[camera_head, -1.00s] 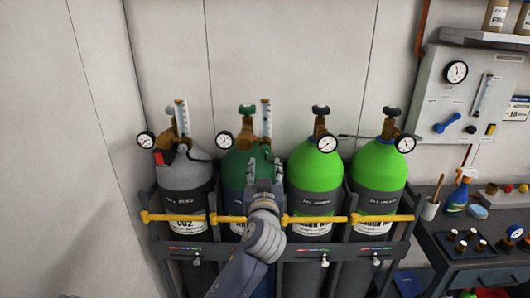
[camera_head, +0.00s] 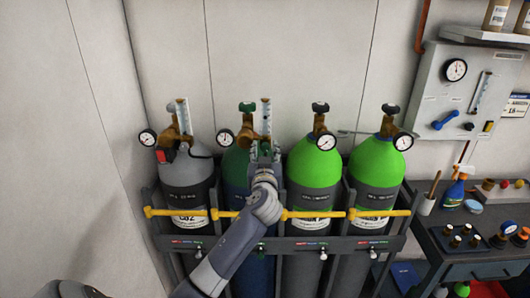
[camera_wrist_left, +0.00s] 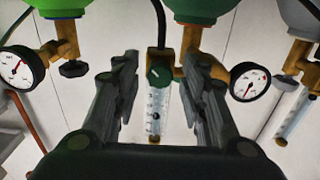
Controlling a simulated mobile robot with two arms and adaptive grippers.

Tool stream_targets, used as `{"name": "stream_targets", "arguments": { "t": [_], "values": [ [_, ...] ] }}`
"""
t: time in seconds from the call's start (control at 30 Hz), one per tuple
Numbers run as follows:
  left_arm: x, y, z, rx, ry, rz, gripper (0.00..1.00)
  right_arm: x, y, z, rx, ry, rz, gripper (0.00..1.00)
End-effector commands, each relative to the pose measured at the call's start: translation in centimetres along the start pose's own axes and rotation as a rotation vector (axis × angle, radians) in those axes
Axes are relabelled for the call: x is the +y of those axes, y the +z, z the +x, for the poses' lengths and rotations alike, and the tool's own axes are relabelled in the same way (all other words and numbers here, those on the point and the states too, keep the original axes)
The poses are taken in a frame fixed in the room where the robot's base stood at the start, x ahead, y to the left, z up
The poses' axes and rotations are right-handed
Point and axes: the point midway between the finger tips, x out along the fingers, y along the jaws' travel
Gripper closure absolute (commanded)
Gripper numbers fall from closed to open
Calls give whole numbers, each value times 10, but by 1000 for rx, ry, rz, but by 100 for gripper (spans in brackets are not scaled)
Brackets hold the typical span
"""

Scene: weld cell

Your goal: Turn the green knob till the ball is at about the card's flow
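The green knob (camera_wrist_left: 158,74) shows in the wrist view at the base of a clear flow tube (camera_wrist_left: 153,104). A small dark ball (camera_wrist_left: 156,116) sits inside the tube. In the head view the tube (camera_head: 266,116) rises from the regulator on the dark green cylinder (camera_head: 235,165), and my gripper hides the knob. My left gripper (camera_head: 264,150) is open, one finger on each side of the knob, with visible gaps. A card (camera_head: 516,107) hangs on the wall at far right; its number is too small to read surely. My right gripper is not in view.
A grey cylinder (camera_head: 187,176) stands left and two bright green cylinders stand right, held by a rack with a yellow bar (camera_head: 300,214). Pressure gauges (camera_wrist_left: 250,88) (camera_wrist_left: 21,68) flank the fingers in the wrist view. A bench (camera_head: 477,270) with tools is at right.

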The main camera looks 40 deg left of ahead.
Motion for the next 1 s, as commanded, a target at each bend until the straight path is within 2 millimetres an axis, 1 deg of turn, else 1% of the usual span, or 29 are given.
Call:
{"name": "stream_targets", "arguments": {
  "t": [0.03, 0.13, 0.33, 0.47, 0.67, 0.8, 1.0],
  "values": [
    [0, 0, 0, 0, 0, 0, 78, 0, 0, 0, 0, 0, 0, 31],
    [0, 0, 0, 0, 0, 0, 100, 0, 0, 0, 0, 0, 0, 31],
    [0, 1, 0, -1, 0, -3, 100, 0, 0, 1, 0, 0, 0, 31],
    [0, 2, 0, -1, 0, -26, 100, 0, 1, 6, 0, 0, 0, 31],
    [0, 5, 0, 0, -1, -123, 100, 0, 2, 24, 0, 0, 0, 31],
    [0, 6, 0, 0, -1, -223, 100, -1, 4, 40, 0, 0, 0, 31],
    [1, 4, 0, -1, -1, -363, 100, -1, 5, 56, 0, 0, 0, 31]
  ]
}}
